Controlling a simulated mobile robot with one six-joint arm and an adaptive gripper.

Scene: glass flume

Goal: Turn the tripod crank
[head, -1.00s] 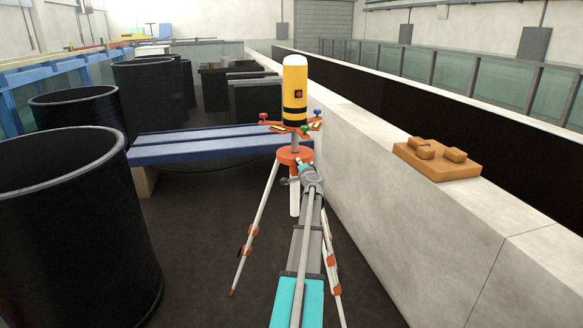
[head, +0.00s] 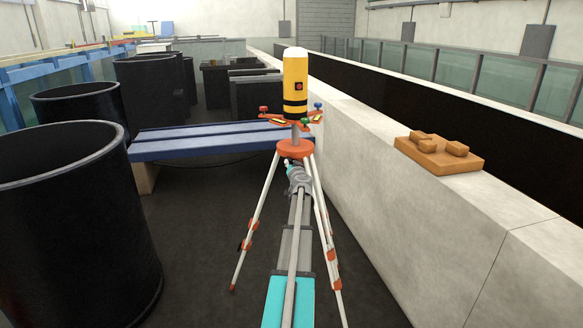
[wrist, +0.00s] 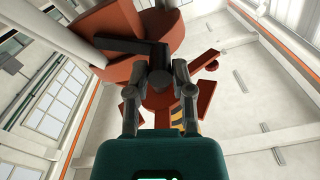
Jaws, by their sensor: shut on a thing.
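The tripod (head: 245,240) stands on the floor in front of me, with an orange head (head: 295,149) and white legs. A yellow and black instrument (head: 295,85) stands upright above it. My gripper (head: 298,176) is just below the orange head, in front of the tripod's middle, hiding the crank in the head view. In the wrist view, looking up, the dark crank arm (wrist: 122,45) runs beneath the orange head. My gripper (wrist: 158,82) is shut on the crank's end, and the fingers partly hide the grip.
A concrete wall (head: 440,215) runs along the right, with an orange block (head: 438,165) on top. Black cylindrical tanks (head: 70,230) stand at left. A blue bench (head: 205,143) is behind the tripod. Dark floor is open between the tanks and tripod.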

